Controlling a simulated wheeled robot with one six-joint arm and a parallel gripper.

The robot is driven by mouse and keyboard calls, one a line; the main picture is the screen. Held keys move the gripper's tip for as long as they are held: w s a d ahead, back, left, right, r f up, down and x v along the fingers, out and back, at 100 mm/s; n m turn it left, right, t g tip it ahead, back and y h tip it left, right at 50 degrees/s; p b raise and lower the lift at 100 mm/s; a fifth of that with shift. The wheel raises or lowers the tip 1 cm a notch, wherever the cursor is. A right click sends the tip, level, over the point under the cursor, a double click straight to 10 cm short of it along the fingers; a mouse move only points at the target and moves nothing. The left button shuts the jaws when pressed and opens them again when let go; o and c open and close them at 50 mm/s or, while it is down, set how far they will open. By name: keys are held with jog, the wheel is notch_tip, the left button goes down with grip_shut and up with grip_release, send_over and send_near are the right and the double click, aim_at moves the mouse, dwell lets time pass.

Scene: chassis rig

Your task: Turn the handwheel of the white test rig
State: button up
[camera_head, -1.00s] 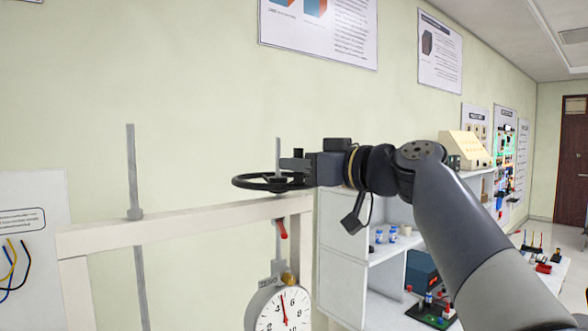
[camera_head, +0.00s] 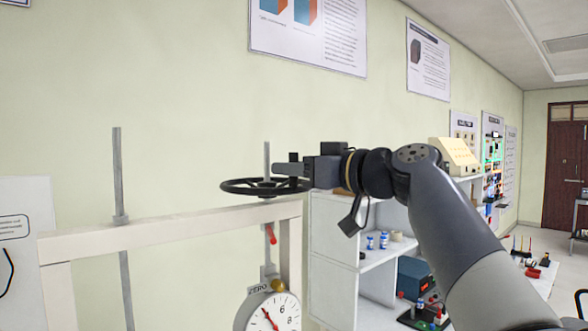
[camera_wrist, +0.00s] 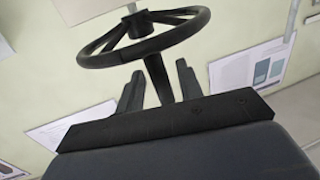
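The white test rig (camera_head: 165,221) stands at left centre, a pale frame with a black handwheel (camera_head: 240,190) lying flat above its crossbar. The wheel's rim, spokes and hub also show in the wrist view (camera_wrist: 192,28). My gripper (camera_head: 285,168) is at the wheel's right side, reaching in from the right. In the wrist view, its two fingers (camera_wrist: 158,85) stand apart on either side of the wheel's dark upright handle (camera_wrist: 156,72). Gaps show on both sides of the handle. A round white dial (camera_head: 285,297) hangs below the crossbar, its lower part cut off.
Two grey rods (camera_head: 118,175) rise at the rig. A red-tipped lever (camera_head: 271,236) hangs under the crossbar near the wheel. A white shelf (camera_head: 335,240) with small blue jars (camera_head: 384,240) stands behind and right. Posters hang on the wall.

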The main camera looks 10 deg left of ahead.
jog(key=b+v, duration=0.3)
jog(key=v, duration=0.7)
jog(key=shift+s+d, duration=0.15)
jog(key=shift+d, duration=0.05)
jog(key=p+x, duration=0.3)
jog(key=x, duration=0.8)
jog(key=shift+r+p, duration=0.1)
jog(key=shift+p, duration=0.25)
jog(key=shift+s+a, duration=0.25)
jog(key=shift+s, duration=0.25)
jog(key=shift+w+a, duration=0.1)
